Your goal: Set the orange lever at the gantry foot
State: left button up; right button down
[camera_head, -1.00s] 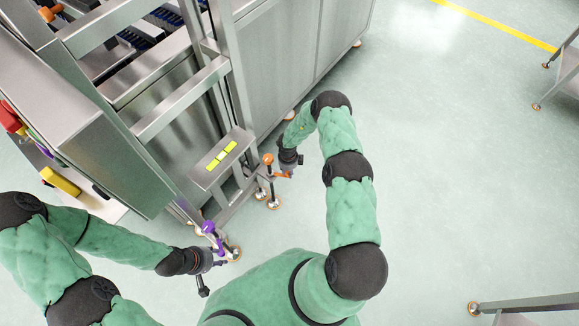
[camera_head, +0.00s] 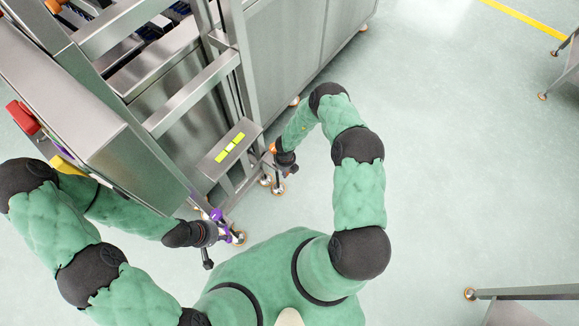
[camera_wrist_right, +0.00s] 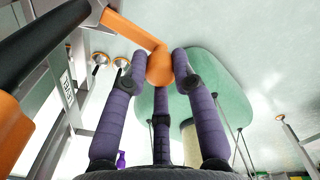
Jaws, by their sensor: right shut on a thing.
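The orange lever (camera_wrist_right: 135,32) runs across the top of the right wrist view and ends in a round knob (camera_wrist_right: 160,66). My right gripper (camera_wrist_right: 162,75) has its purple fingers closed around that knob. In the head view, the right gripper (camera_head: 279,156) is at the gantry foot, and only a small orange part (camera_head: 272,148) shows beside it.
The steel gantry (camera_head: 190,95) stands left of my right arm, with a yellow-marked plate (camera_head: 229,150) above the feet. A red part (camera_head: 22,117) and a yellow part (camera_head: 66,165) are at the left cabinet. Open floor (camera_head: 440,180) lies to the right.

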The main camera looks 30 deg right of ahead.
jog(key=shift+w+a+r+m, duration=0.1)
jog(key=shift+w+a+m, duration=0.05)
jog(key=shift+a+m, duration=0.9)
jog(key=shift+d+m, duration=0.15)
jog(key=shift+m, duration=0.1)
jog(key=c, duration=1)
grip_release()
notch_tip(320, 180, up, 12)
